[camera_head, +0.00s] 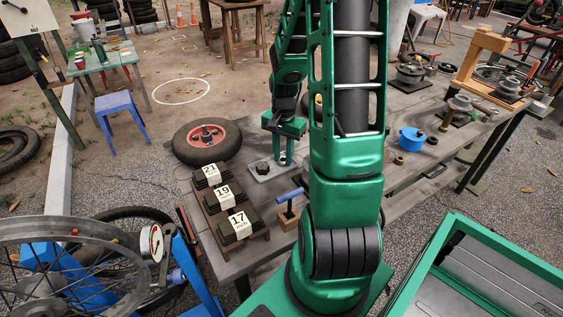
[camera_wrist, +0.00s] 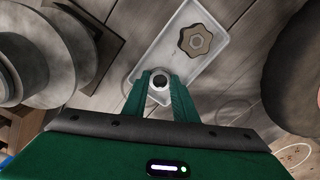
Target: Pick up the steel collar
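A small pale steel ring with a dark centre, which looks like the steel collar (camera_wrist: 160,84), is between my gripper's fingertips in the wrist view. It is over the near end of a light metal plate (camera_wrist: 160,57), which also shows in the head view (camera_head: 260,175). My gripper (camera_head: 281,163) points down at the plate, its two green fingers (camera_wrist: 161,79) on either side of the ring. The fingers look very close to its sides, but contact is not clear. In the head view my gripper and arm hide the ring.
A dark lobed knob (camera_wrist: 196,41) stands on the plate. A black tyre with a red hub (camera_head: 207,140) lies beside it. Dark numbered blocks (camera_head: 226,195) and a blue-handled tool (camera_head: 289,200) are in front. Grey round discs (camera_wrist: 58,55) stand left in the wrist view.

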